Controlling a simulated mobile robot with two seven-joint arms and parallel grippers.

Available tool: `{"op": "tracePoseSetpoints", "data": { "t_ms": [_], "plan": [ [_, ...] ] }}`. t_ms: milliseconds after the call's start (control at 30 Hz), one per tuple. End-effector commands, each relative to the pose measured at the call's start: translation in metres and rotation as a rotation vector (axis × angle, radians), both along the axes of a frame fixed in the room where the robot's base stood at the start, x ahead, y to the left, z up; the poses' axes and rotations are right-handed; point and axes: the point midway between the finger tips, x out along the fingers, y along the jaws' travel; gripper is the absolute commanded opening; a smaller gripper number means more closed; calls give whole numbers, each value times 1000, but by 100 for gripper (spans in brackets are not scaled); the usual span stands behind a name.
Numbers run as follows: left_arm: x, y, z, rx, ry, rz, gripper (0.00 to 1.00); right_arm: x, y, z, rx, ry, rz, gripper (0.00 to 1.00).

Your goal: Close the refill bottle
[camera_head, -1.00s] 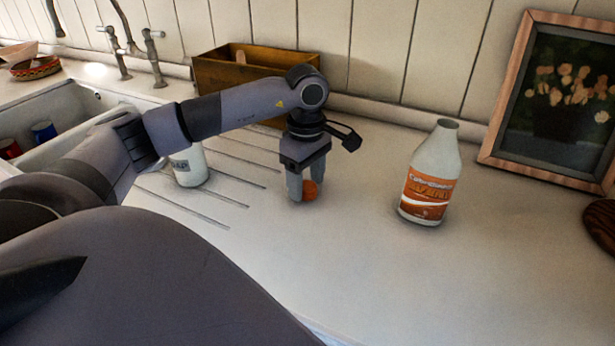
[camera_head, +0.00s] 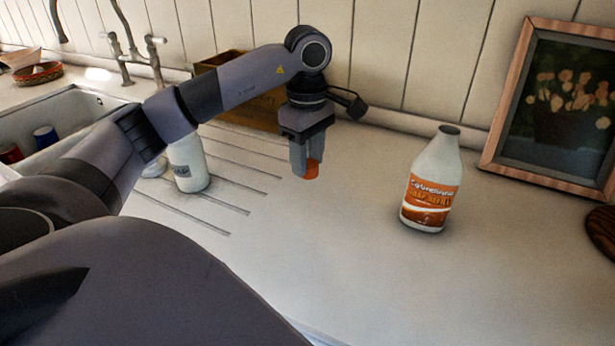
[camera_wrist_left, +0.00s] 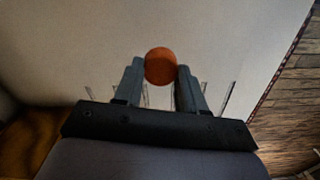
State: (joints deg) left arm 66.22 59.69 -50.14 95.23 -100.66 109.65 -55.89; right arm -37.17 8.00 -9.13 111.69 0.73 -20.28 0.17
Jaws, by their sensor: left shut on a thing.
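The refill bottle (camera_head: 434,180) is white with an orange label and stands upright on the counter, its top open with no cap on it. My left gripper (camera_head: 306,172) is shut on an orange cap (camera_head: 312,170) and holds it above the counter, to the left of the bottle and apart from it. In the left wrist view the round orange cap (camera_wrist_left: 160,66) sits between the two fingertips. My right gripper is not in view.
A white soap bottle (camera_head: 188,165) stands on the grooved drainer left of my gripper. A wooden box (camera_head: 262,108) is behind my arm. A framed picture (camera_head: 558,105) leans at the right. The counter between gripper and bottle is clear.

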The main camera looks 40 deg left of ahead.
Motion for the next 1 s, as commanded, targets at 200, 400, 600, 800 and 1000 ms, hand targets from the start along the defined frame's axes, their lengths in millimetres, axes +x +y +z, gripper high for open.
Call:
{"op": "tracePoseSetpoints", "data": {
  "t_ms": [200,400,600,800,1000],
  "plan": [
    [1,0,65,0,-5,0,8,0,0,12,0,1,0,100],
    [0,0,100,0,-3,1,8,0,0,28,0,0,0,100],
    [0,0,121,0,-2,1,8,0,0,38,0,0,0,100],
    [0,0,130,-1,0,1,8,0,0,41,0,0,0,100],
    [0,0,131,-1,1,1,8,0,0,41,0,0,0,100]
  ]
}}
